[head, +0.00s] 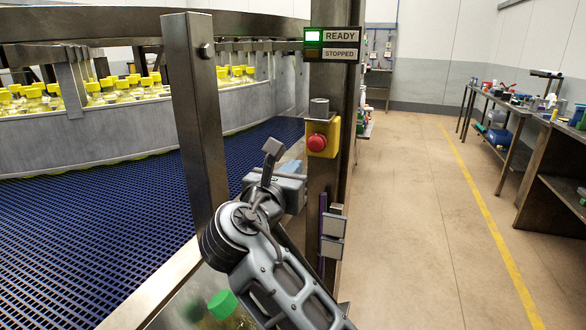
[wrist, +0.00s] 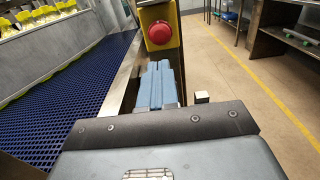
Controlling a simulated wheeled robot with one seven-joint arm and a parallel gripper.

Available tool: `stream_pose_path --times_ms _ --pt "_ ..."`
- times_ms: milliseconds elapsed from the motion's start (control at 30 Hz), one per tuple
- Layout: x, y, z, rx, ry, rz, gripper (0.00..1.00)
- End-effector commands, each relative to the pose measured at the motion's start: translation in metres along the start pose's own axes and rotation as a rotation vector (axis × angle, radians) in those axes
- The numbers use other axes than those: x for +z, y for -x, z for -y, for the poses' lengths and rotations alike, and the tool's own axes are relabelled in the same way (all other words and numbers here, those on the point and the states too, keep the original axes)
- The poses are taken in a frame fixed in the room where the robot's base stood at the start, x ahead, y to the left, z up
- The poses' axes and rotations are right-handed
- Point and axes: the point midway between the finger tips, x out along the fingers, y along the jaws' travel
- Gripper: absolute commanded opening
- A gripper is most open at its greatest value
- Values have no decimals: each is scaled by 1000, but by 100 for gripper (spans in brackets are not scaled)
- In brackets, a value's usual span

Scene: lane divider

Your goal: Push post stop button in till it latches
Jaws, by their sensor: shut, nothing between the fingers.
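The red stop button (head: 317,143) is a round mushroom head on a yellow box (head: 331,128) fixed to a metal post (head: 323,180). In the wrist view the button (wrist: 160,33) stands out from its yellow box (wrist: 166,12), just beyond and above my fingertips. My gripper (wrist: 158,68) is shut and empty, its blue-grey fingers together and pointing toward the post. In the head view my gripper's body is below and left of the button, and the fingertips are hard to make out. A gap appears between fingers and button. The sign (head: 331,44) above has READY lit green and STOPPED dark.
A blue mesh conveyor (head: 90,210) with a metal upright (head: 195,120) lies left, with yellow-capped bottles (head: 110,92) behind. Small grey boxes (head: 333,235) are on the post below the button. The floor (head: 410,220) to the right is clear up to cluttered workbenches (head: 500,105).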

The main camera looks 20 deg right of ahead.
Motion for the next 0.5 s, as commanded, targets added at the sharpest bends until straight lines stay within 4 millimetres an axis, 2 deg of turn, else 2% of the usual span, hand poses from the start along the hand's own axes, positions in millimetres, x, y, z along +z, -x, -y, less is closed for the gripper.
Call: stream_pose_path --times_ms 300,500 --pt "1 -64 1 -2 1 0 0" --pt "1 -95 1 -2 1 -1 0"
